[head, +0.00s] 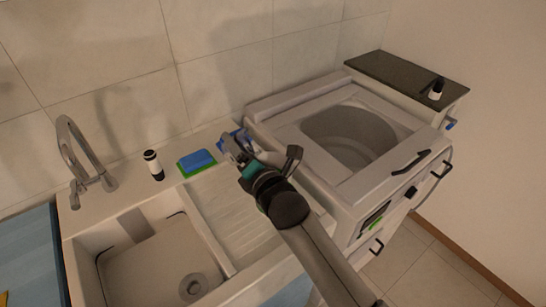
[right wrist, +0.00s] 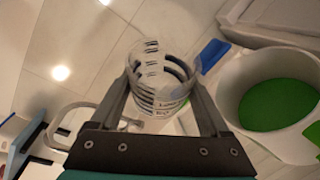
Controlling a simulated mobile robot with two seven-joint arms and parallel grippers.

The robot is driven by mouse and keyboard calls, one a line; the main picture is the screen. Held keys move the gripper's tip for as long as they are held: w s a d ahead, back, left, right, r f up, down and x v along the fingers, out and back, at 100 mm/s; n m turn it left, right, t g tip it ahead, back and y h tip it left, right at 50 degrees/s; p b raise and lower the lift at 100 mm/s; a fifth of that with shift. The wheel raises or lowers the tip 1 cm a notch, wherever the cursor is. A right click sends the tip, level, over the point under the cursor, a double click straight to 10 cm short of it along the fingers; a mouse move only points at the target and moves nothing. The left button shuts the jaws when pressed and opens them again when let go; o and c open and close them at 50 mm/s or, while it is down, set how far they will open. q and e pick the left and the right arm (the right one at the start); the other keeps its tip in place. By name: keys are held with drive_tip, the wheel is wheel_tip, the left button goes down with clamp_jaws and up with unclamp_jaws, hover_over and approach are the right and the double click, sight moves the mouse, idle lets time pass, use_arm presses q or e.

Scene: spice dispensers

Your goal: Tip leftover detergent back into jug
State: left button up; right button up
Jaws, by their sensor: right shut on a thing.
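My right gripper (head: 236,145) is above the back of the sink's drainboard, close to the washer. In the right wrist view, its two fingers (right wrist: 163,92) are shut on a clear measuring cup (right wrist: 160,72) with dark graduation marks. No green liquid shows in the cup. A white, round-mouthed container with green liquid (right wrist: 277,104) inside, apparently the jug, is to the right of the cup and apart from it. A blue part (right wrist: 211,55) shows beside the container. In the head view, my gripper mostly hides this area. My left gripper is not in view.
A blue and green sponge (head: 197,162) and a dark bottle with a white band (head: 153,165) stand behind the sink (head: 150,262). A faucet (head: 78,160) rises at left. The open top-loading washer (head: 290,109) is to the right. Another small bottle (head: 436,89) stands on a dark-topped cabinet.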

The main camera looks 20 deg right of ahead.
sight(231, 163)
drive_tip(key=shift+n+g+h+p, duration=0.35)
drive_tip(key=shift+n+p, duration=0.45)
drive_tip(key=shift+p, duration=0.3)
drive_tip(key=shift+a+f+n+h+p, duration=0.1)
drive_tip(key=shift+f+n+h+p, duration=0.15)
drive_tip(key=shift+f+n+p, duration=0.25)
drive_tip(key=a+n, duration=0.1)
drive_tip(key=f+h+p, duration=0.1)
drive_tip(key=a+n+g+p, duration=0.1)
drive_tip(key=shift+w+a+f+n, duration=0.2)
drive_tip(key=shift+w+a+n, duration=0.1)
drive_tip(key=shift+a+f+n+h, duration=1.1)
drive_tip(key=shift+f+n, duration=0.3)
drive_tip(key=shift+f, duration=0.9)
drive_tip(key=shift+g, duration=0.45)
drive_tip(key=r+p, duration=0.5)
drive_tip(key=shift+w, duration=0.2)
